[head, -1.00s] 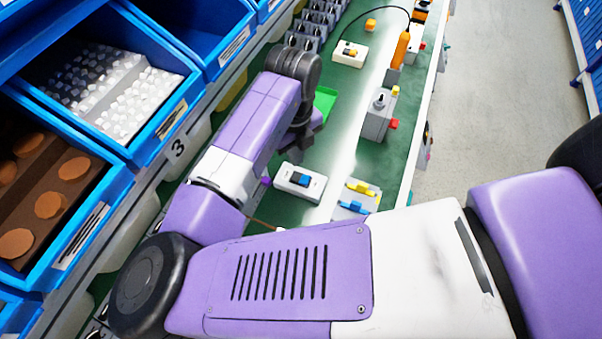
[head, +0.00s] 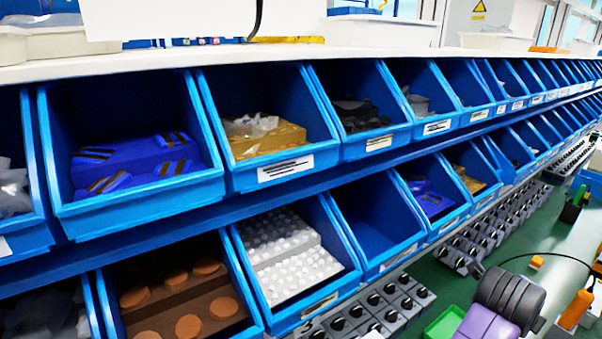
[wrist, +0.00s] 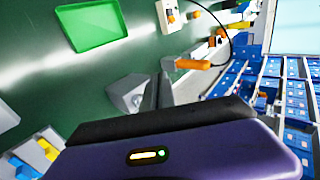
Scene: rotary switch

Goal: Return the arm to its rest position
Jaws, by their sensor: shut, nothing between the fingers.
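My gripper (wrist: 164,92) shows in the wrist view as dark fingers above the purple hand, shut with nothing between them. It is over the green work surface (wrist: 45,85). A grey box (wrist: 122,97), perhaps the rotary switch, lies just left of the fingers and is partly hidden; I cannot tell whether they touch. In the head view, only a dark joint and a purple link of my arm show at the lower right. The gripper is out of that view.
Two rows of blue bins (head: 285,168) fill the head view. A green tray (wrist: 92,24) lies on the work surface. An orange-handled tool (wrist: 192,64) with a black cable is beyond the fingers. Yellow and blue pieces (wrist: 46,150) are at the wrist view's lower left.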

